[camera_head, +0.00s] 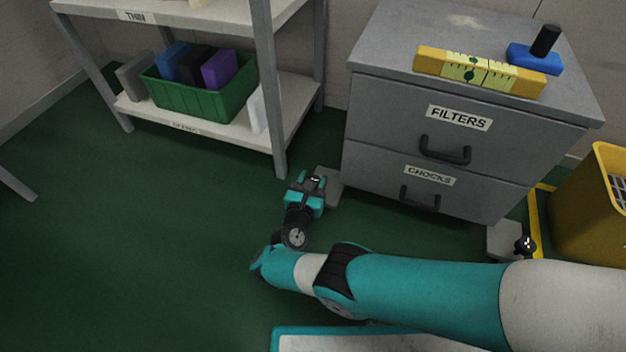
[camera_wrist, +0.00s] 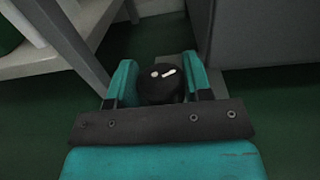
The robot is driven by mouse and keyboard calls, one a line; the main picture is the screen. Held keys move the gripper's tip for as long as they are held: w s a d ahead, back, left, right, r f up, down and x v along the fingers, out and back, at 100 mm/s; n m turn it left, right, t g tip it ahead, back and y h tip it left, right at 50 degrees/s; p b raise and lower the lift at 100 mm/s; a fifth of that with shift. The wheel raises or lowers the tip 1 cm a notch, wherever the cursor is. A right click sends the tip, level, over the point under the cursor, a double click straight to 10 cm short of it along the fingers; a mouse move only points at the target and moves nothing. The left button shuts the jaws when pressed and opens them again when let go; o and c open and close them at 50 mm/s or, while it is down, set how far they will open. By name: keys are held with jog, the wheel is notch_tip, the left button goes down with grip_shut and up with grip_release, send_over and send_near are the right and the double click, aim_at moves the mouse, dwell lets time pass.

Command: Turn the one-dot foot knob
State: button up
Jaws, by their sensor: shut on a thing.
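A black foot knob (camera_wrist: 161,91) sits between my gripper's fingers in the wrist view. Its top carries one white dot and a short white bar. My gripper (camera_wrist: 160,84) is shut on this knob, with a teal finger on each side. In the head view my gripper (camera_head: 312,182) is low over the grey foot plate (camera_head: 332,184) at the cabinet's left front corner. The fingers hide most of the knob there. A second black knob (camera_head: 525,245) stands on the foot plate (camera_head: 502,238) at the right front corner; its dots are too small to read.
The grey cabinet (camera_head: 390,145) has FILTERS and CHOCKS drawers, both shut. A yellow level (camera_head: 520,80) and a blue block with a black handle (camera_head: 535,59) lie on top. A shelf leg (camera_head: 279,145) stands close left of my gripper. A yellow bin (camera_head: 590,205) is at right.

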jog(key=shift+a, duration=0.15)
jog(key=o, duration=0.9)
jog(key=shift+s, duration=0.1)
